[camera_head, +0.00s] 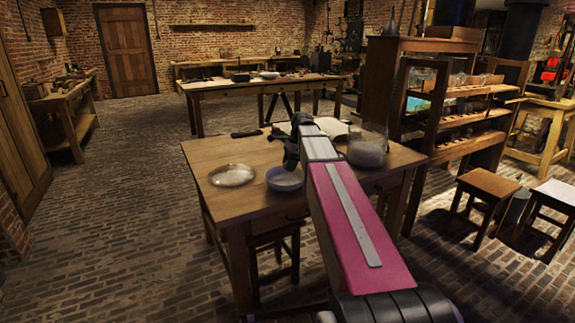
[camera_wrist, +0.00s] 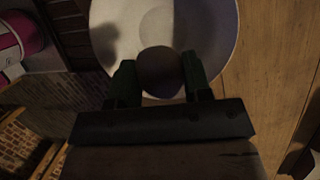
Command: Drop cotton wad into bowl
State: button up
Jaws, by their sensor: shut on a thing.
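The bowl (camera_wrist: 212,45) is pale and round and lies beneath my gripper in the wrist view. In the head view the bowl (camera_head: 285,180) stands near the front edge of the wooden table. My gripper (camera_wrist: 160,75) is shut on a dark-looking round wad, the cotton wad (camera_wrist: 160,68), which overlaps the near part of the bowl in the wrist view. The height of the wad above the bowl is hard to tell. In the head view my gripper (camera_head: 291,155) shows just above and behind the bowl, and the wad cannot be made out there.
A shallow glass dish (camera_head: 232,175) with pale contents lies left of the bowl on the table (camera_head: 212,152). A glass jar (camera_head: 367,148) with white contents stands at the right, beyond my arm. A dark object (camera_head: 246,134) lies at the back left.

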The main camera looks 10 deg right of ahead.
jog(key=shift+f, duration=1.6)
jog(key=o, duration=1)
jog(key=shift+c, duration=0.2)
jog(key=shift+r, duration=0.1)
jog(key=v, duration=1)
jog(key=shift+r, duration=0.3)
jog(key=shift+d, duration=0.15)
